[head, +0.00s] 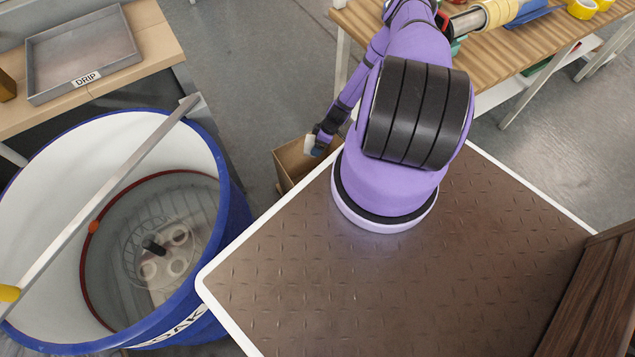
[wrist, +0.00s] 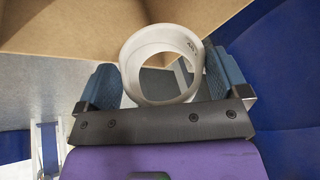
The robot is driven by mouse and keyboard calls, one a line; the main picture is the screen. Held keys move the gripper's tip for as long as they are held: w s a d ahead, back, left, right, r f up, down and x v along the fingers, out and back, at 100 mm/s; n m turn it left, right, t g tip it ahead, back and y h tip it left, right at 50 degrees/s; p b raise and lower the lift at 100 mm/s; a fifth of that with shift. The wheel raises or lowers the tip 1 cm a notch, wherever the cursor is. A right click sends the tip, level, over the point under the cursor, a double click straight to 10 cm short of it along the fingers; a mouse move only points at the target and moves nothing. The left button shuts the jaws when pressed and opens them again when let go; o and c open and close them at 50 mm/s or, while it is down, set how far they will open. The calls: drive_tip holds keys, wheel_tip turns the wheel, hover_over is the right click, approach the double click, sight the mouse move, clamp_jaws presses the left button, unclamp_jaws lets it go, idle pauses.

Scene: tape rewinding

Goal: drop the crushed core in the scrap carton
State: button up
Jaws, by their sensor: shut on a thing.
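My gripper (wrist: 163,82) is shut on the core (wrist: 129,72), a pale grey-white ring with dark print on its inner wall. Its blue-grey fingers press it from both sides, and its hole faces the camera. In the head view my gripper (head: 317,147) hangs low beyond the dark platform, with a pale bit of the core (head: 309,146) showing. The scrap carton (head: 287,172) is an open brown cardboard box on the floor there; my gripper is at or over its opening. The carton's inside is mostly hidden.
A large blue-rimmed drum (head: 232,215) marked SOAK stands left of the carton, with a bar across it. A bench with a grey DRIP tray (head: 85,75) is at upper left. A wooden table (head: 500,55) with tape rolls stands at upper right.

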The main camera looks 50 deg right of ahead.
drive_tip(key=shift+f, duration=2.1)
drive_tip(key=o, duration=0.6)
drive_tip(key=shift+r, duration=0.1)
drive_tip(key=v, duration=1)
drive_tip(key=shift+d+r, duration=0.15)
drive_tip(key=shift+r, duration=0.15)
